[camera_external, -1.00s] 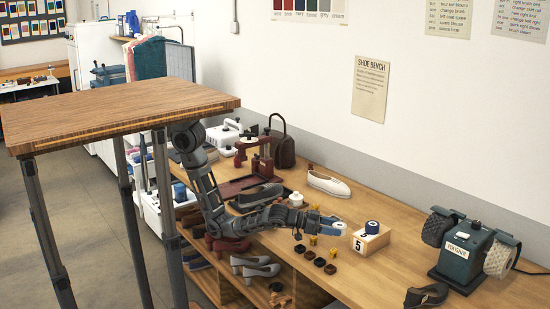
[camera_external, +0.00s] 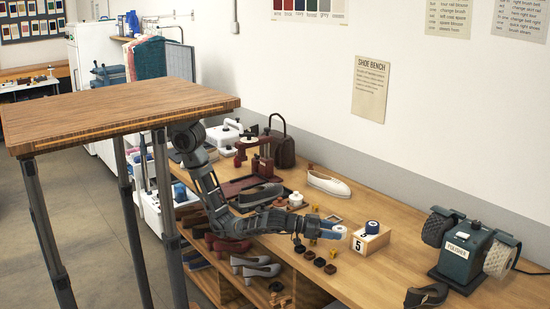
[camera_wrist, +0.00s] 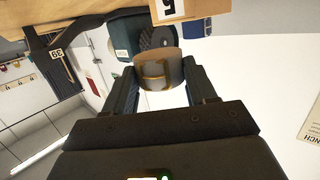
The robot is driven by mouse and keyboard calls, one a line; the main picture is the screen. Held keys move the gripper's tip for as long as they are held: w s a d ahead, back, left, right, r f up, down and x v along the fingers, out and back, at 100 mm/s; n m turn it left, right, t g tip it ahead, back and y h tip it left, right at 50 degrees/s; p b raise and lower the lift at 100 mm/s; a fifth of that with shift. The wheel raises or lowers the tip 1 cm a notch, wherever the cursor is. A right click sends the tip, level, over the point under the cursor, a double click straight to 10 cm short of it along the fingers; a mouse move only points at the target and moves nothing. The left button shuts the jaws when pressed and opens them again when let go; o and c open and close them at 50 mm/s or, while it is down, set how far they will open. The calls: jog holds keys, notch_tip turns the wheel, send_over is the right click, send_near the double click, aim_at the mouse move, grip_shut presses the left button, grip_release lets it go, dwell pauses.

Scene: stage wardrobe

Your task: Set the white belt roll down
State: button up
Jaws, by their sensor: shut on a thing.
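The white belt roll (camera_wrist: 160,72) is between my gripper's fingers in the wrist view. It looks pale grey there, with a gold-brown patch on its near face. In the external view the white belt roll (camera_external: 339,231) shows at the tip of my gripper (camera_external: 328,229), over the bench and just left of the wooden block. My gripper (camera_wrist: 163,84) is shut on the roll, one finger on each side. Whether the roll touches the bench top cannot be told.
A wooden block (camera_external: 376,243) marked 5, with a blue roll (camera_external: 372,227) on it, stands close right of my gripper. A white shoe (camera_external: 328,184) lies behind; the polisher (camera_external: 462,255) stands far right.

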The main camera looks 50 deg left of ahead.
jog(key=s+d+f+b, duration=0.1)
jog(key=s+d+b, duration=0.1)
jog(key=d, duration=0.1)
jog(key=s+d+f+b, duration=0.1)
jog(key=s+d+b, duration=0.1)
jog(key=s+d, duration=0.1)
jog(key=s+d+f+b, duration=0.1)
jog(key=s+d+b, duration=0.1)
jog(key=d, duration=0.3)
jog(key=shift+s+d+b, duration=0.1)
jog(key=shift+s+b, duration=0.1)
jog(key=shift+b, duration=0.25)
jog(key=s+d+r+n+t+y+b, duration=0.2)
jog(key=s+d+r+n+y+b, duration=0.1)
jog(key=s+b, duration=0.4)
jog(key=d+r+y, duration=0.1)
jog(key=d, duration=0.1)
jog(key=shift+s+d+r+n, duration=0.15)
jog(key=shift+d+r+n, duration=0.15)
jog(key=shift+d+r, duration=0.1)
jog(key=shift+f, duration=0.15)
send_over(356, 281)
notch_tip(356, 281, down, 7)
jog(key=shift+s+r+b, duration=0.1)
jog(key=shift+s+b, duration=0.05)
jog(key=shift+b, duration=0.2)
notch_tip(356, 281, down, 2)
jog(key=shift+f+b, duration=0.25)
jog(key=shift+b, duration=0.1)
jog(key=shift+f, duration=0.6)
